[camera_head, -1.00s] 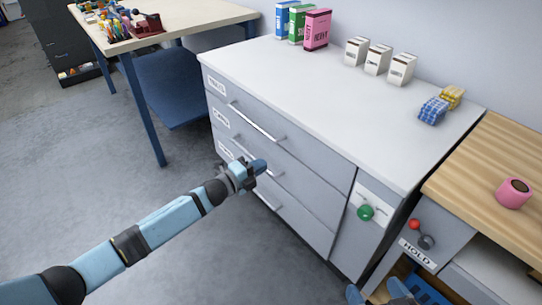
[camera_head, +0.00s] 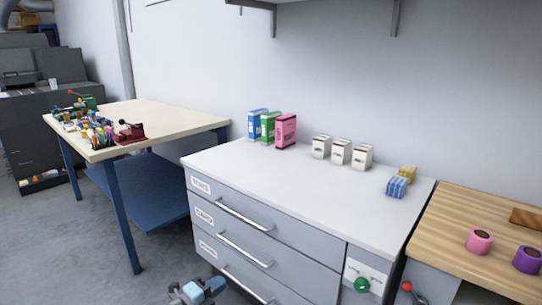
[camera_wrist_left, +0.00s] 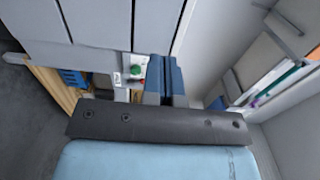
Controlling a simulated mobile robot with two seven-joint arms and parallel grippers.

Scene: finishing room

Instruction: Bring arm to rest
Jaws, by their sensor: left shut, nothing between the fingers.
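My left gripper (camera_head: 208,288) shows at the bottom edge of the head view, in front of the drawer cabinet's lowest drawer. Most of the arm behind it is cut off by the frame. In the left wrist view its two blue fingers (camera_wrist_left: 164,80) lie together, shut with nothing between them. My right gripper is not in view.
The grey drawer cabinet (camera_head: 300,190) has three drawers, all shut, with bar handles facing me. Boxes stand along its top. A workbench (camera_head: 165,115) with tools is at left, and a wooden counter (camera_head: 450,215) with tape rolls at right. Grey floor is open at lower left.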

